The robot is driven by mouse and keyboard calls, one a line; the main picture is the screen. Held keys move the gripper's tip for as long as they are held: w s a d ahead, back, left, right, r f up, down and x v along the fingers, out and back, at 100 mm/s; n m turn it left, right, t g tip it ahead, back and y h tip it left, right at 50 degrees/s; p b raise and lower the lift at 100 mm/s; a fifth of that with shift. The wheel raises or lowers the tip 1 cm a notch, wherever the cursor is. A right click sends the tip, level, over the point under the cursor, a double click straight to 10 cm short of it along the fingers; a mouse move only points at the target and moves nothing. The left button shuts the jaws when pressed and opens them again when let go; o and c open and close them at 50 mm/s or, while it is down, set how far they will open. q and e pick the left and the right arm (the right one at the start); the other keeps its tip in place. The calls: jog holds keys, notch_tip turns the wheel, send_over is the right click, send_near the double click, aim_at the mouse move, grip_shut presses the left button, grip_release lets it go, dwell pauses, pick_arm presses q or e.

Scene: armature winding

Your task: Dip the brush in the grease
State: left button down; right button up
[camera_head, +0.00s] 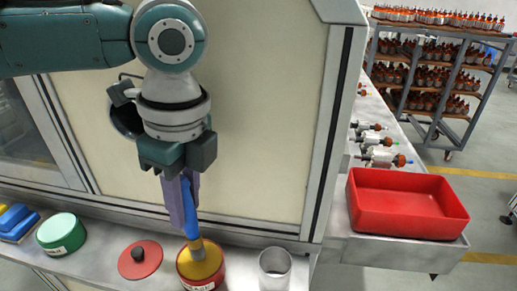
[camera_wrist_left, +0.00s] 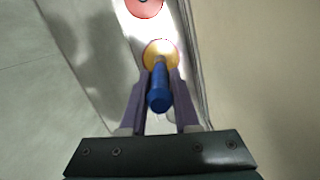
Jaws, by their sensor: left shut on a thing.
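My left gripper (camera_head: 188,208) points down, shut on a brush with a blue handle (camera_head: 203,217) and a metal ferrule. The brush hangs nearly upright, with its lower end over the red tin of yellow grease (camera_head: 212,268). The brush end overlaps the grease in the picture; I cannot tell how deep it reaches. In the left wrist view the blue handle (camera_wrist_left: 159,97) stands between the two purple fingers, and the yellow grease (camera_wrist_left: 153,52) lies beyond it. My right gripper is not in view.
A red lid (camera_head: 126,266) with a black knob lies left of the tin. A grey metal cup (camera_head: 266,275) stands to its right. A green tin (camera_head: 58,240) and blue blocks are farther left. A red tray (camera_head: 405,213) and several armatures lie on the right-hand bench.

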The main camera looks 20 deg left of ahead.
pick_arm(q)
jog(key=shift+f, duration=0.5)
dwell(0.4)
jog(key=shift+f, duration=0.15)
dwell(1.7)
notch_tip(320, 180, up, 7)
jog(key=p, duration=0.8)
jog(key=shift+p, duration=0.35)
dwell(0.4)
